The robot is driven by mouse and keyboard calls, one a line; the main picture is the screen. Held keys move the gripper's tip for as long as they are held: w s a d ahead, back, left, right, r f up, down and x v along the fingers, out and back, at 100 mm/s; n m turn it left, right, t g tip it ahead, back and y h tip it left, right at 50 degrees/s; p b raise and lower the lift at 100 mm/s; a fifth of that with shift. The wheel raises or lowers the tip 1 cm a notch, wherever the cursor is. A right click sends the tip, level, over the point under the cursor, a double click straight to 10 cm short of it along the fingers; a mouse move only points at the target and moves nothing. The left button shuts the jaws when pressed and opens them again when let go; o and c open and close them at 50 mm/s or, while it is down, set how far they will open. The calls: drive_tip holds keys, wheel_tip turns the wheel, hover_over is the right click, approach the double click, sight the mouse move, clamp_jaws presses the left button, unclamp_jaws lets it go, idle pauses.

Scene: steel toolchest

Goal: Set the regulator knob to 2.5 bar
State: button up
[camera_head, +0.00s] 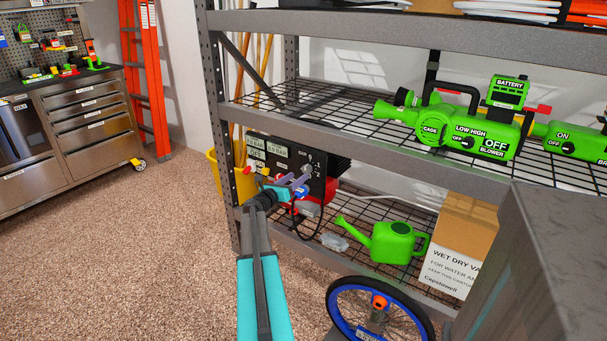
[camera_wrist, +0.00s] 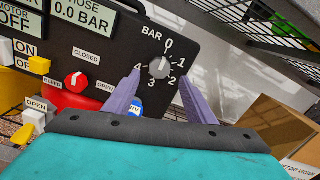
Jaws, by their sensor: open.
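The regulator knob (camera_wrist: 159,68) is a small grey round knob on a black panel (camera_wrist: 110,45). A printed BAR scale from 0 to 4 surrounds it, with 0 at the top. Its pointer seems to be near 0, but it is small. The hose display (camera_wrist: 82,14) reads 0.0 BAR. My gripper (camera_wrist: 159,76) is open, its two purple fingers on either side of the knob in the wrist view. Whether they touch it cannot be told. In the head view my gripper (camera_head: 294,181) is in front of the panel (camera_head: 284,152).
Beside the knob are a red knob (camera_wrist: 76,82) marked CLOSED and a yellow switch (camera_wrist: 39,65). A blue-labelled part (camera_wrist: 136,108) lies below, partly hidden. Steel shelving (camera_head: 225,120) surrounds the panel; a green watering can (camera_head: 390,242) and a carton (camera_head: 462,235) stand to the right.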

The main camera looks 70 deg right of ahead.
sight(305, 171)
drive_tip(key=shift+x, duration=2.8)
drive_tip(key=c, duration=1)
